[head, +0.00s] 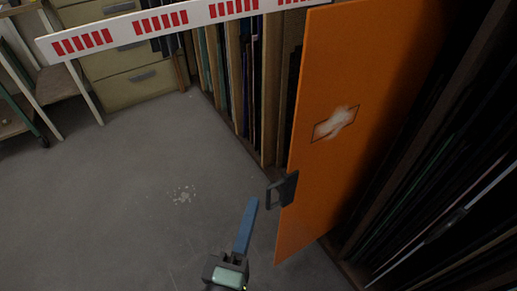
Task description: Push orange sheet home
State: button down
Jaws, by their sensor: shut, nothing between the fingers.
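The orange sheet (320,185) stands upright on edge at the right and sticks out from a rack of sheets. It bears a dark-outlined patch with a pale smear. A dark handle-like clamp (282,190) sits on its near left edge. My gripper (234,258) is at the bottom centre, shut and empty, to the left of the sheet's lower corner and apart from it. A blue strip (246,224) extends ahead of the gripper toward the clamp; I cannot tell whether it is part of the gripper. The sheet's far edge is hidden.
A white bar with red marks (160,21) crosses the top of the view. Several sheets (235,70) stand in the rack behind, and more dark sheets (450,215) stand at right. A drawer cabinet (125,70) is at back left. The grey floor (120,200) is open at left.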

jog(key=w+d+p, duration=0.3)
jog(key=w+d, duration=0.2)
jog(key=w, duration=0.7)
jog(key=shift+w, duration=0.1)
